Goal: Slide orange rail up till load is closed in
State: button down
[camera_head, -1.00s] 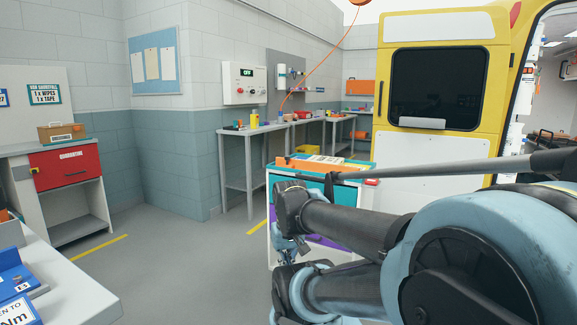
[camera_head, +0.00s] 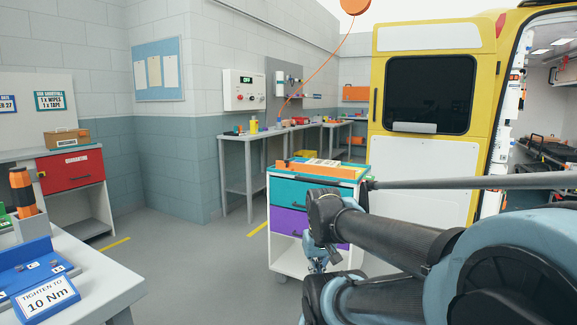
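An orange piece (camera_head: 300,169) lies along the top of a white trolley (camera_head: 291,258) with teal and purple drawers, in the middle of the view. I cannot tell whether it is the orange rail of the task. No load closed in by a rail can be made out. My folded arm fills the lower right, in front of the trolley's right side.
An ambulance with a yellow rear door (camera_head: 424,150) stands open at the right. A white bench (camera_head: 95,280) with a blue fixture (camera_head: 40,275) is at the lower left. A red-drawer cabinet (camera_head: 72,171) stands behind it. Grey floor between bench and trolley is clear.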

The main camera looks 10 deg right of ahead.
aim_at(337, 172)
jog(key=z, duration=0.05)
jog(key=i, duration=1)
jog(key=u, duration=0.05)
